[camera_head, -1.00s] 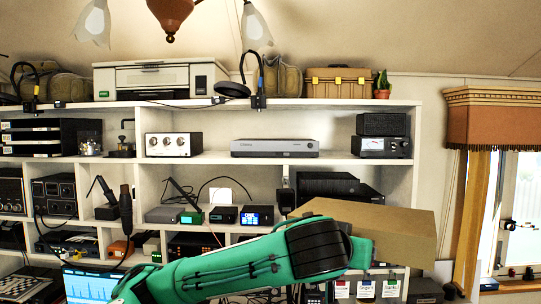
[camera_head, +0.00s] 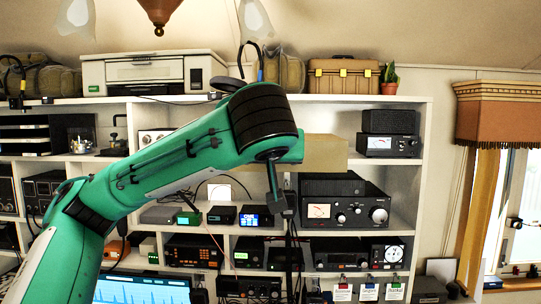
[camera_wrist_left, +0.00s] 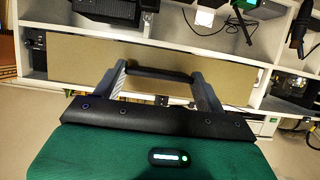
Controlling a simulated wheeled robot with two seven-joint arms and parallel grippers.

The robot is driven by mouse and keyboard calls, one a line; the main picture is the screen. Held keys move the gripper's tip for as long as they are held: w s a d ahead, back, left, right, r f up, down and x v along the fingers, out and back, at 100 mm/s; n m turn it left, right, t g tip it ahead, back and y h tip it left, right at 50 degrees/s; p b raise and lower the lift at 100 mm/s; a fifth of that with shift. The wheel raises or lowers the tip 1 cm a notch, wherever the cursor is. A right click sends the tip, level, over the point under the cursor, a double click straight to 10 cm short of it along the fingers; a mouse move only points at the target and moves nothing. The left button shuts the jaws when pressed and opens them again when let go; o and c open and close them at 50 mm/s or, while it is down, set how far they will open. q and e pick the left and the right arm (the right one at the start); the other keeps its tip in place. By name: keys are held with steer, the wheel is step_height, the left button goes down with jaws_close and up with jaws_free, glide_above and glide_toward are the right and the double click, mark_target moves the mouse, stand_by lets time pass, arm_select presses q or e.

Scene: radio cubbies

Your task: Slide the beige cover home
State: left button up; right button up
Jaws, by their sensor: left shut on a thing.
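The beige cover (camera_head: 326,157) is a flat, boxy tan panel in front of the middle shelf in the head view. My green left arm hides its left part. In the left wrist view the cover (camera_wrist_left: 65,62) is a long tan panel across the frame, slightly tilted. My left gripper (camera_wrist_left: 157,73) is shut on a dark bar-like handle at the middle of the cover. I cannot tell whether the cover touches the shelf. My right gripper is not in view.
White cubbies (camera_head: 422,170) hold several radios. A black radio with dials (camera_head: 345,211) stands below the cover, and a silver-black meter unit (camera_head: 388,145) stands to its right. A lit blue screen (camera_head: 140,290) is at the lower left. A curtained window is at the right.

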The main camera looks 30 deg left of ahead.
arm_select(q)
steer(key=shift+w+a, duration=0.15)
steer(key=shift+w, duration=0.35)
steer(key=w+a+b, duration=0.1)
steer(key=w+a, duration=0.3)
steer(key=w, duration=0.3)
steer(key=w+a+f+b, duration=0.1)
steer(key=w+a+b, duration=0.1)
steer(key=w+a, duration=0.3)
steer(key=w, duration=0.3)
steer(key=shift+a, duration=0.2)
stand_by(1.5)
steer(key=shift+w+f, duration=0.1)
steer(key=shift+w, duration=0.05)
stand_by(0.4)
